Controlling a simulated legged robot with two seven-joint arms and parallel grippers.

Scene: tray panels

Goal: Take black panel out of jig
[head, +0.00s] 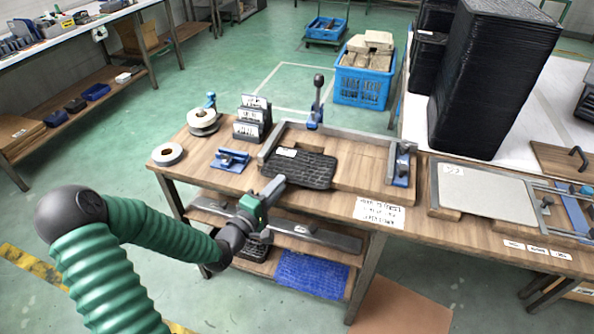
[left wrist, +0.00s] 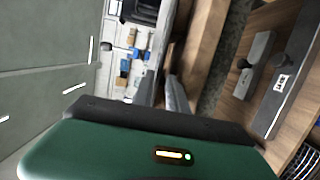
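The black panel (head: 307,170) is a dark ribbed rectangle with a small white label. It lies flat in the jig (head: 365,177), a wooden base with grey metal bars and clamps. My left gripper (head: 277,186) is at the table's front edge, by the panel's near-left corner. Whether it touches the panel is unclear. Its fingers (left wrist: 168,90) look close together in the left wrist view, and I cannot make out how wide the gap is. No panel shows clearly between them. My right gripper is out of view.
Tape rolls (head: 167,154) and a blue fixture (head: 231,159) are left. A tall stack of black trays (head: 492,80) stands back right. Below is a shelf with a blue mat (head: 312,274).

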